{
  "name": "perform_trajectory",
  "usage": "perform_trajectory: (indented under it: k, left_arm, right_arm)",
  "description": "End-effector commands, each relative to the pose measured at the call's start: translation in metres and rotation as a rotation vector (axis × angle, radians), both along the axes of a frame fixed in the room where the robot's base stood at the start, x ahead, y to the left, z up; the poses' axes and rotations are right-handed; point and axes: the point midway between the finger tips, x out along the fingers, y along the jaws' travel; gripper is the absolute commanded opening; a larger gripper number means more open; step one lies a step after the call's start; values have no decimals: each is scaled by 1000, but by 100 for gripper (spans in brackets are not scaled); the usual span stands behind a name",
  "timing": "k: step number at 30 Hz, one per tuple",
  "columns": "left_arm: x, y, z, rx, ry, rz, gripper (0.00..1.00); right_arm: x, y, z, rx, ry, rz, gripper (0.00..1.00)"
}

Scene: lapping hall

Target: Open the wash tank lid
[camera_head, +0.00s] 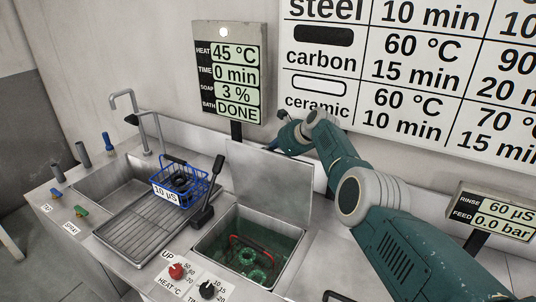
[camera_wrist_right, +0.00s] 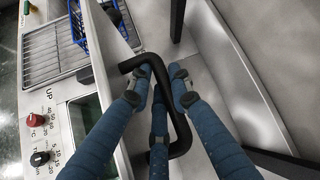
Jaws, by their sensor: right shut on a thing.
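The wash tank lid (camera_head: 268,182) is a flat grey panel standing raised, close to upright, at the back edge of the wash tank (camera_head: 208,250). The tank is uncovered and shows greenish liquid. My right gripper (camera_head: 290,138) is at the upper right edge of the lid, partly hidden behind it. In the right wrist view, the blue fingers of my right gripper (camera_wrist_right: 160,95) are closed around a black bent bar handle (camera_wrist_right: 134,62). My left gripper is not in view.
A red-handled basket with green rings (camera_head: 247,258) sits in the tank. A blue wire basket (camera_head: 180,184) stands left on the ribbed drainer (camera_head: 140,233). A black lever (camera_head: 210,190) rises between drainer and tank. Knobs (camera_head: 176,271) line the front. Wall panels stand behind.

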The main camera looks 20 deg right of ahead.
Motion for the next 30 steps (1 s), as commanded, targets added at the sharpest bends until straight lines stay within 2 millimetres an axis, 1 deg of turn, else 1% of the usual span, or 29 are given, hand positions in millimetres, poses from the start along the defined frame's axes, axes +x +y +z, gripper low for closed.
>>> perform_trajectory:
  k: [1,5,6,8,20,26,30]
  left_arm:
    - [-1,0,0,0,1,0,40]
    - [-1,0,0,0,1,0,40]
    - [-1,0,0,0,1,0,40]
    - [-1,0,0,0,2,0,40]
    - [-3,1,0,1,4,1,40]
    - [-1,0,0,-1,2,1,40]
    - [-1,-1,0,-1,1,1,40]
  right_arm:
    - [2,-5,4,-2,-9,-11,0]
    - [2,-5,4,-2,-9,-11,0]
    - [2,-5,4,-2,-9,-11,27]
    - [2,-5,4,-1,-9,-10,39]
    - [0,-2,2,1,-4,-4,39]
    - [-5,-6,8,0,-5,-4,39]
    - [-13,-9,15,0,-5,-4,39]
